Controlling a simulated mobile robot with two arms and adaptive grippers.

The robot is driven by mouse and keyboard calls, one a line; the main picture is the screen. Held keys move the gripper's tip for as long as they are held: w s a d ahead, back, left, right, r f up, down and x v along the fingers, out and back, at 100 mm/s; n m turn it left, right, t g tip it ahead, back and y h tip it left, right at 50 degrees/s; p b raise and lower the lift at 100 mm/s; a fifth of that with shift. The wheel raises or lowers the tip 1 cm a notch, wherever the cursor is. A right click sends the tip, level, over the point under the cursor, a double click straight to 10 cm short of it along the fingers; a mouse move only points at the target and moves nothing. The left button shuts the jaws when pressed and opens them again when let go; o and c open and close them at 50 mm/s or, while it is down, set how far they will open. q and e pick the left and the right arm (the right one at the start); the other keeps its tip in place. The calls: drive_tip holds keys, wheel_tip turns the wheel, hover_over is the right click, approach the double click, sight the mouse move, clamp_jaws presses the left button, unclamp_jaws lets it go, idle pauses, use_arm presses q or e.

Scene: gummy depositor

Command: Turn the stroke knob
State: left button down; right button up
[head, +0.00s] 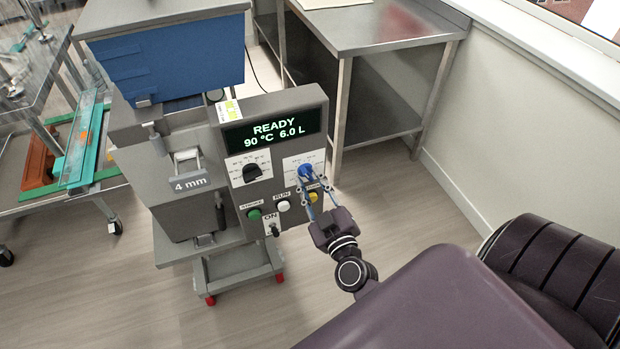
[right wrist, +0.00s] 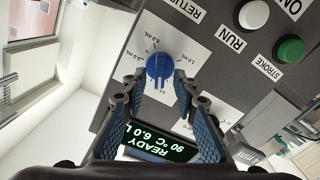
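The blue knob (head: 305,170) sits on a white dial plate on the grey machine's front panel, right of a black knob (head: 251,173). In the right wrist view the blue knob (right wrist: 159,66) is ringed by mL marks. My right gripper (head: 310,187) is in front of the panel at the blue knob. In the right wrist view its fingers (right wrist: 157,84) are spread, with the tips at either side of the knob's near edge. A gap shows between the fingers and the knob. My left gripper is not in view.
Below the knobs are a green button (head: 255,214), a white button (head: 283,206), a yellow button (head: 313,197) and a toggle switch (head: 272,230). The display (head: 271,131) reads READY, 90 °C, 6.0 L. A steel table (head: 375,30) stands behind.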

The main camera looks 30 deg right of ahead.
drive_tip(key=shift+w, duration=0.25)
clamp_jaws()
